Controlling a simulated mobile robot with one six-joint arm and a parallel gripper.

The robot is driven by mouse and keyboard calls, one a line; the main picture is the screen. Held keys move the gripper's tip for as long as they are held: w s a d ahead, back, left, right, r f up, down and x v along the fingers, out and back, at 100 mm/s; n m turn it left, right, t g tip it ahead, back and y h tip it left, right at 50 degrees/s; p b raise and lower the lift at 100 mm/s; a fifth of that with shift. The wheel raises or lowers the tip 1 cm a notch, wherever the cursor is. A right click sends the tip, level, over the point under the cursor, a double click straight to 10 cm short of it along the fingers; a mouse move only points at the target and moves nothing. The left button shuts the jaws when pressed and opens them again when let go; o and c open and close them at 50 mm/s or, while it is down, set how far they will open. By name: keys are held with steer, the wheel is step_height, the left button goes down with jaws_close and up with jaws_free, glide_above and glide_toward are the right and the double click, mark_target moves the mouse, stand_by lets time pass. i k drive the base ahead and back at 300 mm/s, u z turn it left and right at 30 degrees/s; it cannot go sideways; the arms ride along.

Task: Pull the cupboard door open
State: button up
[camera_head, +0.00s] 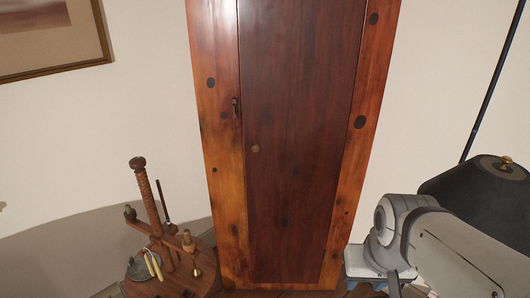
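The tall wooden cupboard (219,180) stands against the wall in the middle of the view. Its dark red-brown door (300,130) looks closed, flush within the lighter orange, knotted frame. A small round knob (255,149) sits near the door's left edge. A small dark latch (235,107) is on the left part of the frame, beside the door edge. My gripper (392,284) is at the lower right, low in front of the cupboard's right side and apart from the knob. Its fingers are mostly cut off by the bottom edge, so I cannot tell whether it is open.
A small wooden stand (168,285) with a turned threaded post (150,195) and a small brass bell-like piece stands at the lower left. A black lamp shade (485,190) is at the right behind my arm. A framed picture (50,40) hangs at the upper left.

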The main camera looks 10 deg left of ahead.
mark_target(298, 59)
steer(key=u, duration=0.2)
steer(key=k, duration=0.2)
steer(key=z, duration=0.6)
steer(key=i, duration=1.05)
steer(key=u, duration=0.4)
